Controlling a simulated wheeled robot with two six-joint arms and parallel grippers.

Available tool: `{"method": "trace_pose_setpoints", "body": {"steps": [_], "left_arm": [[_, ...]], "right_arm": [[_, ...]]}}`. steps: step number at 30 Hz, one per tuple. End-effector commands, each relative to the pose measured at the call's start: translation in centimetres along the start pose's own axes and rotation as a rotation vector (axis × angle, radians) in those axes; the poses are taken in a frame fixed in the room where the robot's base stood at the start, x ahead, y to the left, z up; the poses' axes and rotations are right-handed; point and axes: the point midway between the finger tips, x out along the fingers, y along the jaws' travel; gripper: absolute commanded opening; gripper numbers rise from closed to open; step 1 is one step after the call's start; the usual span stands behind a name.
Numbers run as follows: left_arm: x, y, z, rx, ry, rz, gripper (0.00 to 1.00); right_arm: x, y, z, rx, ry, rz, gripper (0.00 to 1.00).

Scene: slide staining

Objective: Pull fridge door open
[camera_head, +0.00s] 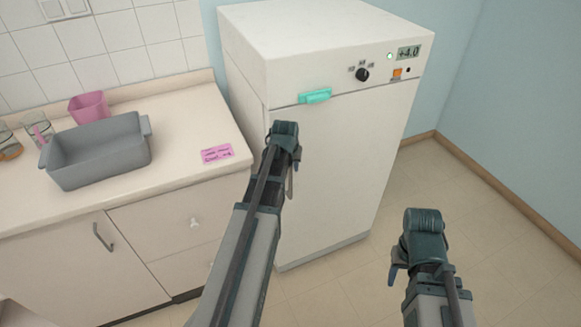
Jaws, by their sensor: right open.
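The white fridge (350,50) stands against the wall in the middle of the view. Its front door (350,150) looks closed, with no gap visible along its edges. A teal handle (315,96) sits at the door's upper left. My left gripper (291,183) is in front of the door's left side, below the handle and apart from it. Its fingers are mostly hidden behind my wrist, so its opening does not show. My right gripper (393,275) is open, low at the right, over the floor and away from the door.
A counter (190,175) left of the fridge holds a grey basin (97,155), a pink container (89,106), glass beakers (38,127) and a pink label (217,154). Floor (470,220) at the right is clear.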

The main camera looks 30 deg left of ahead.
Motion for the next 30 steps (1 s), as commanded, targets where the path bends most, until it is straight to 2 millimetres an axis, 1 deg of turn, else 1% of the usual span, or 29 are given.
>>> {"method": "trace_pose_setpoints", "body": {"steps": [1,4,5,30], "left_arm": [[0.0,0.0,0.0,0.0,0.0,0.0,0.21],[0.0,0.0,0.01,0.0,0.0,0.0,0.03],[0.0,0.0,0.01,0.0,0.0,0.0,0.0],[0.0,-0.01,0.02,0.0,0.0,0.0,0.0]], "right_arm": [[0.0,0.0,0.0,0.0,0.0,0.0,0.5],[0.0,0.0,0.0,0.0,0.0,0.0,0.5],[0.0,0.0,0.0,0.0,0.0,0.0,0.5],[0.01,0.0,0.0,0.0,0.0,0.0,0.5]]}}
